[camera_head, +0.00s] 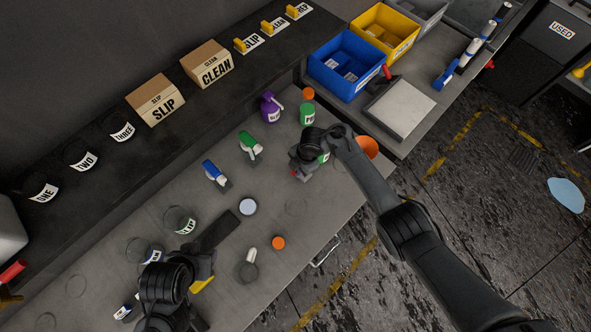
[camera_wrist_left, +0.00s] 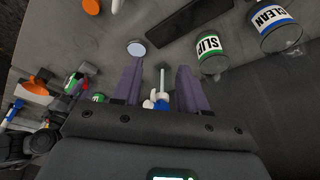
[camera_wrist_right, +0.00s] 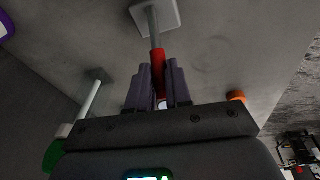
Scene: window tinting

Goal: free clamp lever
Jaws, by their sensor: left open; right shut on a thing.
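A lever with a red handle, a metal shaft and a pale square plate shows in the right wrist view (camera_wrist_right: 158,62). My right gripper (camera_wrist_right: 160,80) is shut on its red handle. In the head view my right gripper (camera_head: 300,163) is over the bench, and mostly hides the lever. A blue-handled tool (camera_head: 211,170) and a green-handled tool (camera_head: 248,142) stand to the left, each with a grey plate. My left gripper (camera_wrist_left: 158,80) is open; the blue-handled tool (camera_wrist_left: 162,102) shows beyond the gap between its fingers. I cannot tell which part is the clamp.
A green jar (camera_head: 307,114) and a purple spray bottle (camera_head: 270,108) stand behind my right gripper. An orange cone (camera_head: 367,147) is close to its right. A blue bin (camera_head: 345,62) stands at the back right. A pale disc (camera_head: 248,206) lies mid-bench.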

